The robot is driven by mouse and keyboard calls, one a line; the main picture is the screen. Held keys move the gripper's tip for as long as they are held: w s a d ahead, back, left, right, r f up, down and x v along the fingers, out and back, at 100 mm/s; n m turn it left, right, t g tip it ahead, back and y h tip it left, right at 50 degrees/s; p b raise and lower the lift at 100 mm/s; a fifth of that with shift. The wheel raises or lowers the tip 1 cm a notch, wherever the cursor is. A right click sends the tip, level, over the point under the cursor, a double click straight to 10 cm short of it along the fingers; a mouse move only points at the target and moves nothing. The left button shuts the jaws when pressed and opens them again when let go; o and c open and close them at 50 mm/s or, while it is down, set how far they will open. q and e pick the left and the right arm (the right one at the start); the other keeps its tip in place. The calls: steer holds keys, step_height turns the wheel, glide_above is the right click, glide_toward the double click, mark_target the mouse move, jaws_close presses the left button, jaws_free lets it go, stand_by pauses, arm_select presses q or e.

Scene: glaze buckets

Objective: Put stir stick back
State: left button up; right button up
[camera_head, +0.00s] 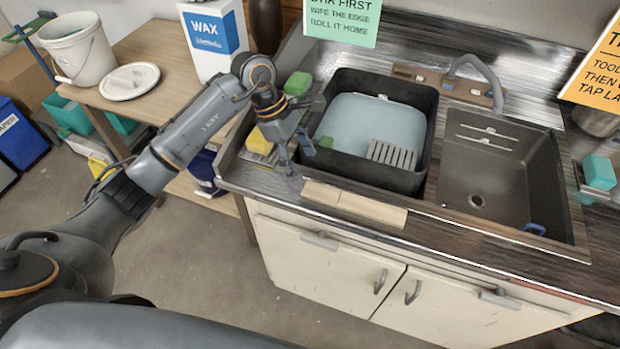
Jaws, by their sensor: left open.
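My left gripper (296,154) is open and empty, above the left front edge of the sink counter, beside the black tub. I cannot tell whether either is the stir stick. The black tub (427,125) holds pale blue-grey liquid, with a grey slotted piece (391,155) at its front right. A white bucket (78,48) stands on the wooden table, its lid (130,81) beside it. My right gripper is out of view.
A steel sink basin (500,175) is right of the tub, with a faucet (478,70) behind. A yellow sponge (259,142) and green block (298,83) sit left of the tub. A white WAX box (213,38) stands at the back. Cupboard doors (330,265) are below.

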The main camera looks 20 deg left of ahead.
arm_select(q)
steer(key=v, duration=0.4)
steer(key=shift+b, duration=0.3)
steer(key=shift+d, duration=0.15)
